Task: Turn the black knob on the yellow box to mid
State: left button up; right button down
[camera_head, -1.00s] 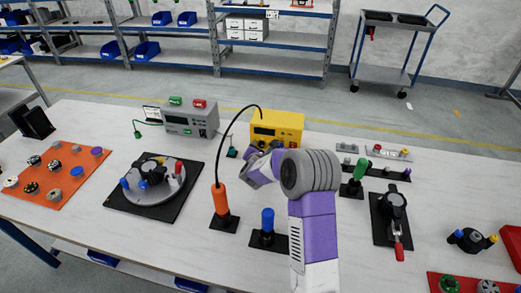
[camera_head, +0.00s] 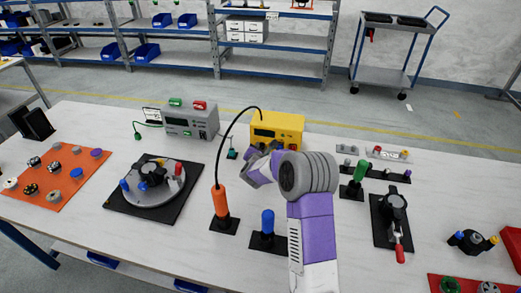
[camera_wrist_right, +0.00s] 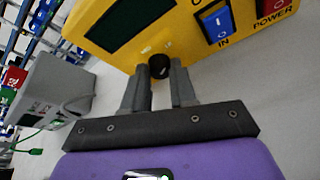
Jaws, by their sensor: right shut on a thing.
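The yellow box (camera_head: 277,121) stands at the back middle of the table, with a dark display on its front. In the right wrist view the box (camera_wrist_right: 185,48) fills the top, tilted. Its black knob (camera_wrist_right: 159,66) sits between the fingertips of my right gripper (camera_wrist_right: 159,75), which is shut on it. A small light mark shows on the knob; its exact setting is too small to read. In the head view my right arm hides the knob and most of the gripper (camera_head: 256,149). My left gripper is not in view.
On the box, a blue switch (camera_wrist_right: 217,22) marked IN and a red switch (camera_wrist_right: 270,6) marked POWER sit right of the knob. A grey box (camera_head: 190,121) stands to the left. An orange handle (camera_head: 220,200) with a black cable and a blue handle (camera_head: 267,220) stand in front.

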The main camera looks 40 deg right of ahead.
jog(key=shift+w+a+r+n+g+h+p, duration=0.15)
jog(key=shift+n+g+h+p, duration=0.2)
jog(key=shift+n+p, duration=0.7)
jog(key=n+g+h+p, duration=0.1)
jog(key=n+p, duration=0.1)
jog(key=p, duration=0.1)
jog(key=shift+w, duration=0.1)
jog(key=n+g+h+p, duration=0.1)
jog(key=n+p, duration=0.1)
jog(key=p, duration=0.1)
jog(key=shift+a+n, duration=0.1)
jog(key=shift+n, duration=0.15)
jog(key=shift+w+f+n+g+h+p, duration=0.1)
jog(key=shift+f+n+g+h+p, duration=0.1)
jog(key=shift+n+g+h+p, duration=0.4)
jog(key=c, duration=0.9)
grip_release()
